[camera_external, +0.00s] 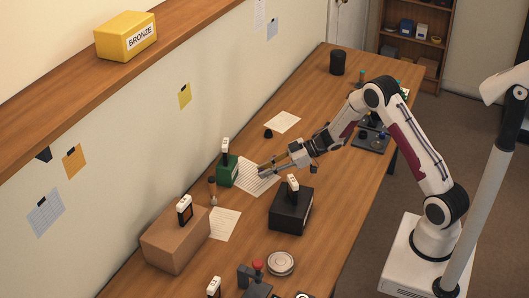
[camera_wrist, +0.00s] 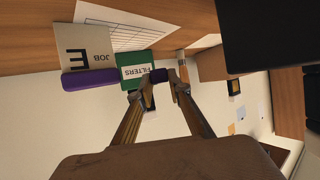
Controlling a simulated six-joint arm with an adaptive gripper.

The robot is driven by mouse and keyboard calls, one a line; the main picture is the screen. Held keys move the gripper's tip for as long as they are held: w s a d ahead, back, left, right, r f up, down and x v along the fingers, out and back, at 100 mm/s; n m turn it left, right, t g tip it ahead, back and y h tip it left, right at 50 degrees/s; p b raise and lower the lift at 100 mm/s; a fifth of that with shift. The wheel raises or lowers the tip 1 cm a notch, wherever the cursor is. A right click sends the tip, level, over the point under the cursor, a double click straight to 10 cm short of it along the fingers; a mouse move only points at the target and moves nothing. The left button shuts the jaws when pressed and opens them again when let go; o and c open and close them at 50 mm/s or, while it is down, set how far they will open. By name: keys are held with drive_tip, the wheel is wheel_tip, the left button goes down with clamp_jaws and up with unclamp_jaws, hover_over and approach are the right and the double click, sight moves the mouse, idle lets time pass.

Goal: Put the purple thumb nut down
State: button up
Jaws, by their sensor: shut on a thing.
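My gripper (camera_external: 263,171) reaches over the table beside the green box, with paper sheets below it. Only part of the nut shows between the fingertips. It appears in front of the green box labelled FILTERS (camera_wrist: 136,70). Whether it touches anything there, I cannot tell. The nut is too small to make out in the external view.
The green box (camera_external: 228,170) stands left of my gripper and a black box (camera_external: 291,211) stands below it in the picture. A cardboard box (camera_external: 175,238) is nearer the front.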

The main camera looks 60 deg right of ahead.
sight(266, 187)
drive_tip(key=shift+f, duration=1.2)
drive_tip(key=shift+f, duration=1.9)
drive_tip(key=shift+f, duration=0.15)
drive_tip(key=o, duration=0.9)
drive_tip(key=shift+s+d+r, duration=0.35)
drive_tip(key=shift+r, duration=0.05)
drive_tip(key=v, duration=1.1)
drive_tip(key=shift+a, duration=0.1)
